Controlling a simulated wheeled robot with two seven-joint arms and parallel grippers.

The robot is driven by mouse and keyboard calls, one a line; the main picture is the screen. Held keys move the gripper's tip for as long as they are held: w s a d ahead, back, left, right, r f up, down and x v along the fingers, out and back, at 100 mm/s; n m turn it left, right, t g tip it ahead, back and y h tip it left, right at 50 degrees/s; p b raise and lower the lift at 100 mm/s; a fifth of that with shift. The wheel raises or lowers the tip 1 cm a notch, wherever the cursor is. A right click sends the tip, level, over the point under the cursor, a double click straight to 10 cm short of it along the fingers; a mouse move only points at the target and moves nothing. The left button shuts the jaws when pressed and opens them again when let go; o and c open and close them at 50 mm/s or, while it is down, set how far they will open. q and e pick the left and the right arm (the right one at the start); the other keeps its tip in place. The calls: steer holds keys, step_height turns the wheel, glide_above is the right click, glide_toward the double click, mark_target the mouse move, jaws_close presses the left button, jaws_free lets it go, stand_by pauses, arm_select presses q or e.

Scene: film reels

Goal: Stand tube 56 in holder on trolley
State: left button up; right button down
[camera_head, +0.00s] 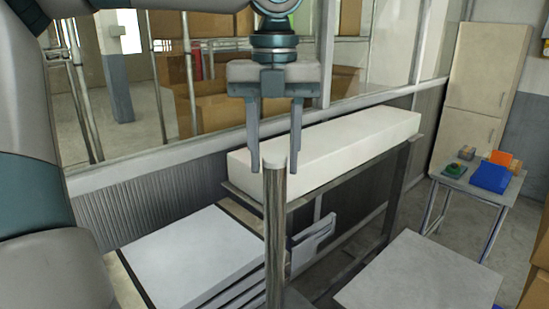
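My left gripper (275,165) hangs fingers-down at the top centre, open, with gaps beside both fingers. I see no contact, and cannot tell whether the cylinder is at the fingers' depth. I read no number on it, so I cannot tell whether it is tube 56 or a post. Its lower end is out of view. I cannot make out a holder or tell which stand is the trolley. My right gripper is not in view.
A long white block (335,145) lies on a metal frame behind. Flat pale tops stand lower left (185,260) and lower right (418,278). A small table (455,184) at right bears a blue bin (490,177) and small items. A beige cabinet (482,85) stands behind.

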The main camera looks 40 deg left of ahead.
arm_select(q)
steer(key=shift+r+p, duration=1.3)
steer(key=shift+r, duration=1.25)
